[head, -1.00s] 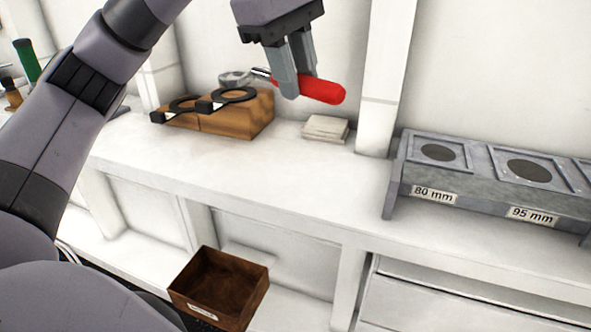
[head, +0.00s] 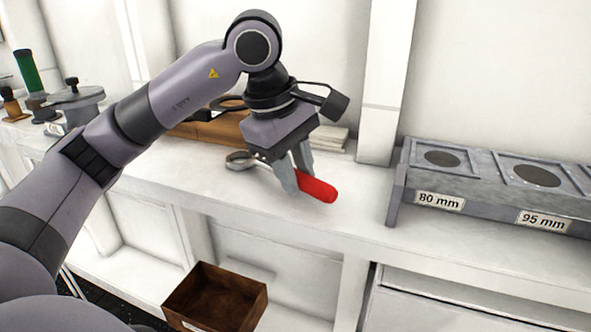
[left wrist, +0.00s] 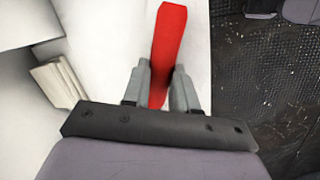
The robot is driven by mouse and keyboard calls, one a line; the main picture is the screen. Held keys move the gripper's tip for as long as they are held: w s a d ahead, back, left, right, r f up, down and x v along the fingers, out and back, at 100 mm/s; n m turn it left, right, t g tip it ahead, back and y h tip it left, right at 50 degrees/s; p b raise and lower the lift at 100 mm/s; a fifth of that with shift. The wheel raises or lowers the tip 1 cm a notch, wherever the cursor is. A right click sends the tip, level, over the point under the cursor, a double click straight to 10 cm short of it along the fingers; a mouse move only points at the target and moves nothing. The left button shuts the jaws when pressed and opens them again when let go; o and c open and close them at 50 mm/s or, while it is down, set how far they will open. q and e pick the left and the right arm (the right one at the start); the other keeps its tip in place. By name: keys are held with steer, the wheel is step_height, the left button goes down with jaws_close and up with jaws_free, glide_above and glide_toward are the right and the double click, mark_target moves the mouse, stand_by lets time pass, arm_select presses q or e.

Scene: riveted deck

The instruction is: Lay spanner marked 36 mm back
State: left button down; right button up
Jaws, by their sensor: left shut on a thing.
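My left gripper (head: 299,182) is shut on the red handle (head: 318,188) of a spanner, low over the white bench top. The spanner's grey ring head (head: 240,160) sticks out to the left of the fingers. I cannot tell whether the spanner touches the bench, and no size mark on it can be read. In the left wrist view the red handle (left wrist: 167,45) runs between the two fingers (left wrist: 158,88). A wooden block (head: 210,131) with black rings stands behind, partly hidden by my arm. My right gripper is not in view.
A grey gauge stand (head: 480,200) labelled 80 mm and 95 mm is at the right. A pale stack (head: 333,138) lies behind the gripper. A brown open box (head: 215,300) is below the bench front. The bench top between gripper and gauge stand is clear.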

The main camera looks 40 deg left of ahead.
arm_select(q)
steer(key=shift+r, duration=0.1)
steer(key=shift+f, duration=0.2)
steer(key=c, duration=0.9)
jaws_free()
steer(key=shift+r, duration=0.1)
